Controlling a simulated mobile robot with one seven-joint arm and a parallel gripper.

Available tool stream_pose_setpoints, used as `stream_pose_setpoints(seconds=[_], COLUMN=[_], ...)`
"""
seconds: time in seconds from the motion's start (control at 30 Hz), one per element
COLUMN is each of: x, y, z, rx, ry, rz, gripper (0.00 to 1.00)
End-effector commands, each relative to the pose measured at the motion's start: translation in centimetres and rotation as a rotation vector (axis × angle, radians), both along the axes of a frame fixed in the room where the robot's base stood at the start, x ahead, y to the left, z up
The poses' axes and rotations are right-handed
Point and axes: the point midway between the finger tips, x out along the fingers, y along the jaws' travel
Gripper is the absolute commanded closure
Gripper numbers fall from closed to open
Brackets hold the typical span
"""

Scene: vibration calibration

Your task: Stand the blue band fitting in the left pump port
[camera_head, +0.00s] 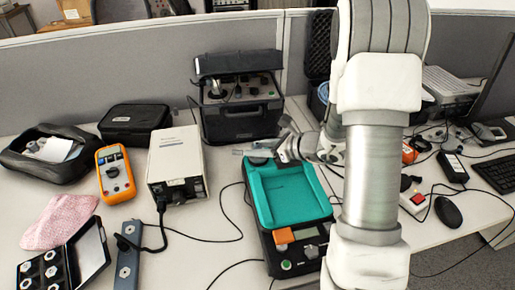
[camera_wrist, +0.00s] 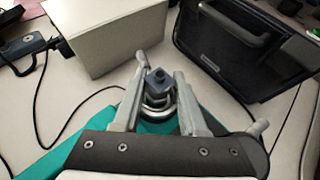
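My gripper (camera_wrist: 159,78) points left over the back left corner of the teal tray; it shows in the head view (camera_head: 258,152). Between its fingers in the wrist view is a dark blue-grey fitting (camera_wrist: 158,80) with a small hole in its top and shiny rings below. The fingers lie against both its sides and look shut on it. A blue band is not clear on it. In the head view the fitting is too small to make out. I cannot tell which part is the left pump port.
The teal tray (camera_head: 262,205) sits on a black device. An orange meter (camera_head: 115,174) and a black tray (camera_head: 92,255) of metal pieces lie farther left. Cables cross the table.

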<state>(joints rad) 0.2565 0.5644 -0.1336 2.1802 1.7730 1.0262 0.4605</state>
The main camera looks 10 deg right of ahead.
Motion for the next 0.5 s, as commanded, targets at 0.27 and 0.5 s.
stream_pose_setpoints(seconds=[0.27,0.5], x=[-0.7,-1.5], y=[0.0,-1.1], z=[-1.2,-0.2], rx=[-0.011,-0.011], ry=[0.026,0.023], rz=[0.003,-0.001], gripper=[0.29,0.29])
